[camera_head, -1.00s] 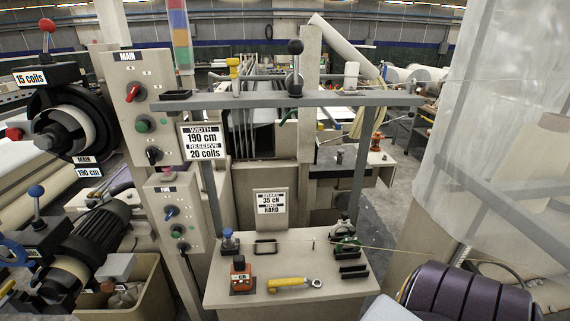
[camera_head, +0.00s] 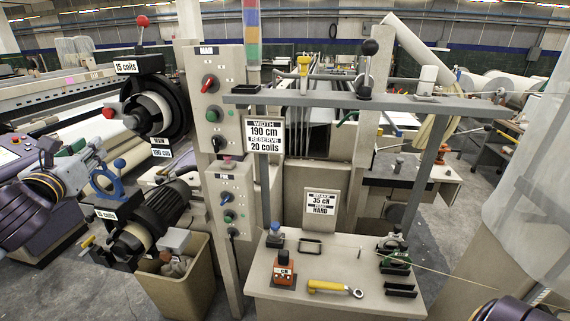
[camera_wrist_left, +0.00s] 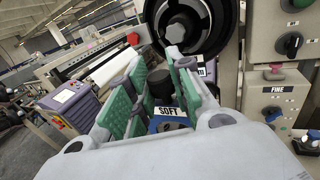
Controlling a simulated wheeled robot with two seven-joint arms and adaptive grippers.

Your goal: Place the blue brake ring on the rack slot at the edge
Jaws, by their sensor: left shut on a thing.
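My left gripper (camera_head: 97,160) is at the left of the head view, next to the lower feeder with the 15 coils sign. It is shut on the blue brake ring (camera_head: 106,187), held upright in front of the feeder. In the left wrist view the green finger pads (camera_wrist_left: 155,95) close around the ring, and its SOFT label (camera_wrist_left: 170,125) shows. Much of the ring is hidden there. On the table (camera_head: 340,268) are black slot frames: an empty one at the back (camera_head: 311,247) and an empty one at the front right (camera_head: 400,289). A green ring unit (camera_head: 395,255) sits behind the latter.
A control post (camera_head: 210,120) and a bin (camera_head: 180,280) stand between gripper and table. A grey crossbar (camera_head: 370,100) spans above the table.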

